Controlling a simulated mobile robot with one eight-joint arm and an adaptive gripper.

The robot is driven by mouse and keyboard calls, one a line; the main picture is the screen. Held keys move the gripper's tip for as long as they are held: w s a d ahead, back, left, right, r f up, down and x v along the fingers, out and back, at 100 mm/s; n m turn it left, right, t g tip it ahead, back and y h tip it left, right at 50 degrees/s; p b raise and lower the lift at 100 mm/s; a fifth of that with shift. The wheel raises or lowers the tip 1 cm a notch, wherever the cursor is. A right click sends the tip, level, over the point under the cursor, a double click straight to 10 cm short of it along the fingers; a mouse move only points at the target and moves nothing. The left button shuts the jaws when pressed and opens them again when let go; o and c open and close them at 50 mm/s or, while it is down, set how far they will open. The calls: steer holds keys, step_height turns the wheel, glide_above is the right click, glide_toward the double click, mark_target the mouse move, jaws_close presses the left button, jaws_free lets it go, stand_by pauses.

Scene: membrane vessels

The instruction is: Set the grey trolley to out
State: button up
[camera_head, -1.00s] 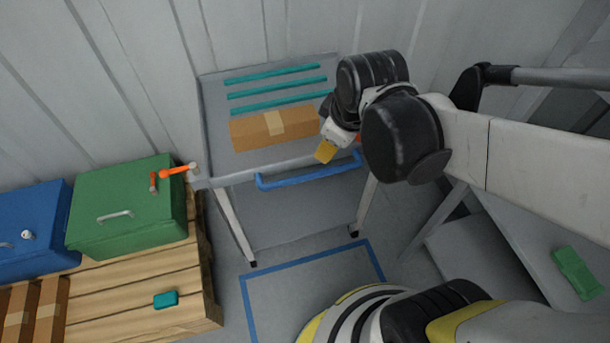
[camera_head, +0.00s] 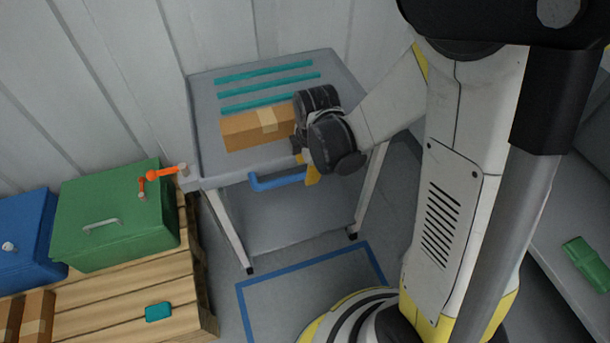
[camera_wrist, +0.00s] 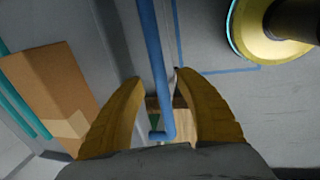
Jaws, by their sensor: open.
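The grey trolley (camera_head: 203,125) stands against the corrugated wall, with a shelf top on slim legs. Its blue handle (camera_head: 268,183) runs along the front edge. My gripper (camera_head: 310,178) is at the right part of the handle, partly hidden by my wrist. In the wrist view, my gripper's (camera_wrist: 187,84) yellow fingers are open, one on each side of the blue handle bar (camera_wrist: 153,48). The bar lies nearer the left finger. Contact cannot be told. The handle's right end is hidden in the head view.
A cardboard box (camera_head: 240,131) and teal strips (camera_head: 265,72) lie on the trolley. A blue floor outline (camera_head: 243,300) lies in front. A pallet (camera_head: 185,290) bears green (camera_head: 120,225) and blue (camera_head: 25,240) boxes.

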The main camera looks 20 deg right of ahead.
steer(key=shift+w+f+b, duration=0.15)
steer(key=shift+f+b, duration=0.1)
steer(key=shift+f, duration=0.45)
steer(key=shift+w+f+b, duration=0.1)
steer(key=shift+f+b, duration=0.1)
steer(key=shift+f, duration=0.45)
jaws_close()
